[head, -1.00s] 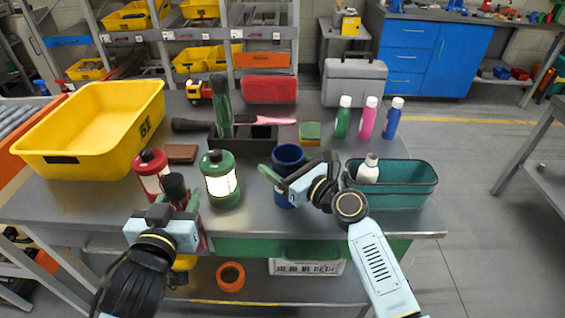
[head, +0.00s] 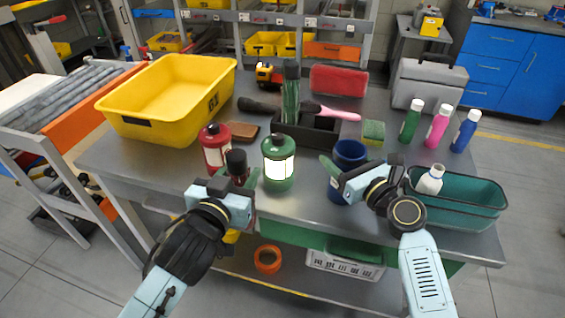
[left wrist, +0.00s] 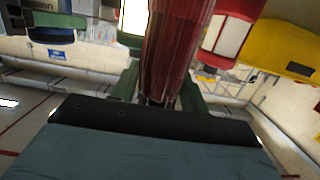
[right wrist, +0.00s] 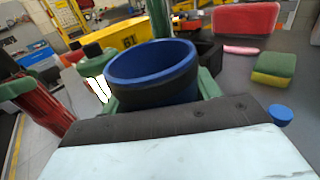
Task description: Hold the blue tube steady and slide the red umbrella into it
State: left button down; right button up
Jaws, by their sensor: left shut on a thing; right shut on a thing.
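The blue tube (head: 350,150) stands upright near the table's front edge, and its open mouth shows in the right wrist view (right wrist: 150,75). My right gripper (head: 338,172) is shut on the tube's side. The red umbrella (left wrist: 175,45) is held by my left gripper (head: 240,182), which is shut on it. In the head view its dark end (head: 236,163) points up and my gripper hides most of its red body. The umbrella also shows at the left of the right wrist view (right wrist: 38,105), apart from the tube.
Behind is a black holder (head: 318,138) with a green umbrella (head: 290,100). A teal basket (head: 470,208) with a white bottle (head: 430,180) is right of the tube.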

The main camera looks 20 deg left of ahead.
pick_arm(q)
jog(key=w+d+r+m+g+h, duration=0.1)
jog(key=w+d+r+m+h, duration=0.2)
jog(key=d+r, duration=0.45)
jog(key=w+d+r+m+g+h, duration=0.1)
jog(key=w+d+r+m+h, duration=0.3)
jog(key=r, duration=0.7)
jog(key=w+d+r+m+g+h, duration=0.4)
jog(key=w+d+r+g+h, duration=0.15)
jog(key=d, duration=0.35)
notch_tip(320, 180, down, 19)
jog(key=shift+a+t+h, duration=0.15)
jog(key=shift+t+h, duration=0.2)
dwell(1.0)
jog(key=shift+f, duration=0.4)
dwell(1.2)
jog(key=c, duration=0.7)
grip_release()
jog(key=shift+o, duration=0.2)
jog(key=shift+s+a, duration=0.1)
